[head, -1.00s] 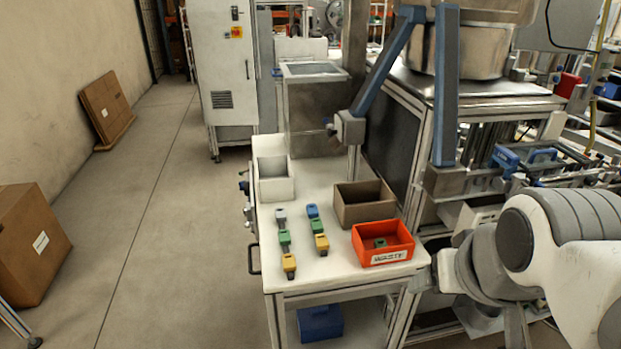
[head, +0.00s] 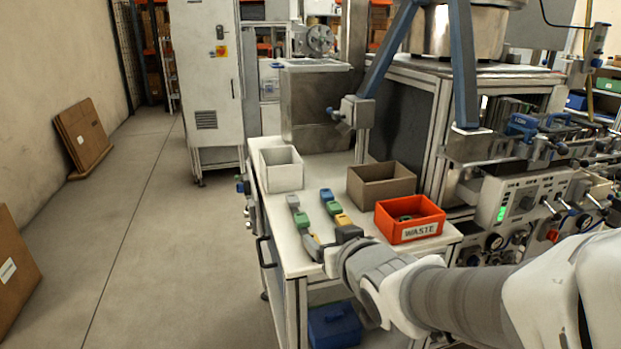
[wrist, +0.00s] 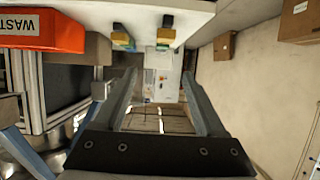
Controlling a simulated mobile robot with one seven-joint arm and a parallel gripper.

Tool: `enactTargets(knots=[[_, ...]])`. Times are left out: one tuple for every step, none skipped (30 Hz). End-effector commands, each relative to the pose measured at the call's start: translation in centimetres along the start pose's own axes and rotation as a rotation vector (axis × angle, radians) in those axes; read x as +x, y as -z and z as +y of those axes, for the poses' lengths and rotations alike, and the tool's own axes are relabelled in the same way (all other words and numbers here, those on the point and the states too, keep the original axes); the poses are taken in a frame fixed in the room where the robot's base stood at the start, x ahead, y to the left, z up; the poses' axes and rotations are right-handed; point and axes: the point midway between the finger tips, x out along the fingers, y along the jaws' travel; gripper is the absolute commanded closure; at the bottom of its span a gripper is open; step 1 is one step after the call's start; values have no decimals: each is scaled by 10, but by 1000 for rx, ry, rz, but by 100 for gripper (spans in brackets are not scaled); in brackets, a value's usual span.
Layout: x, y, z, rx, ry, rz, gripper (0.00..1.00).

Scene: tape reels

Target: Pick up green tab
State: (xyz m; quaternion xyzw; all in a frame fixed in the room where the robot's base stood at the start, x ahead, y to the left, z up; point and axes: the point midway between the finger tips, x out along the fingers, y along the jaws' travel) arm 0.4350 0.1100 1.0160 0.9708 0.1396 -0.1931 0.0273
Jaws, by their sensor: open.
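In the head view, one green tab (head: 302,220) lies in the left row on the white table, between a grey tab (head: 293,202) and the front of the row. Another green tab (head: 333,208) lies in the right row, between a blue tab (head: 326,195) and a yellow tab (head: 343,220). My gripper (head: 331,238) is at the front ends of the rows, open and empty, and partly hides the front left yellow tab. In the wrist view my gripper (wrist: 159,78) has its fingers spread, with two yellow tabs (wrist: 122,40) (wrist: 165,36) beyond them.
The orange WASTE bin (head: 409,232) stands right of the rows with something green inside. A brown bin (head: 381,193) and a white bin (head: 282,185) stand farther back. A machine frame with a blue post (head: 463,70) rises at the right. Open floor lies left.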

Motion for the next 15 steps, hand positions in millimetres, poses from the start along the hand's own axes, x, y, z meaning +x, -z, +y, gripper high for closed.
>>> enactTargets(knots=[[3, 3, 1, 3, -1, -5, 28], [5, 3, 1, 2, -1, -5, 28], [8, 3, 1, 4, -2, -5, 28], [10, 3, 1, 2, -2, -5, 28], [12, 3, 1, 4, -3, -5, 28], [15, 3, 2, 3, -6, -5, 28], [17, 3, 2, 4, -4, -4, 28], [19, 4, 1, 4, -3, -3, 28], [22, 3, 1, 3, -2, -5, 28], [25, 4, 1, 3, -2, -3, 28], [27, 3, 1, 4, -2, -4, 28], [30, 3, 1, 3, -2, -4, 28], [32, 3, 1, 3, -2, -4, 28], [34, 3, 1, 3, -3, -5, 28], [37, 3, 1, 3, -4, -5, 28]])
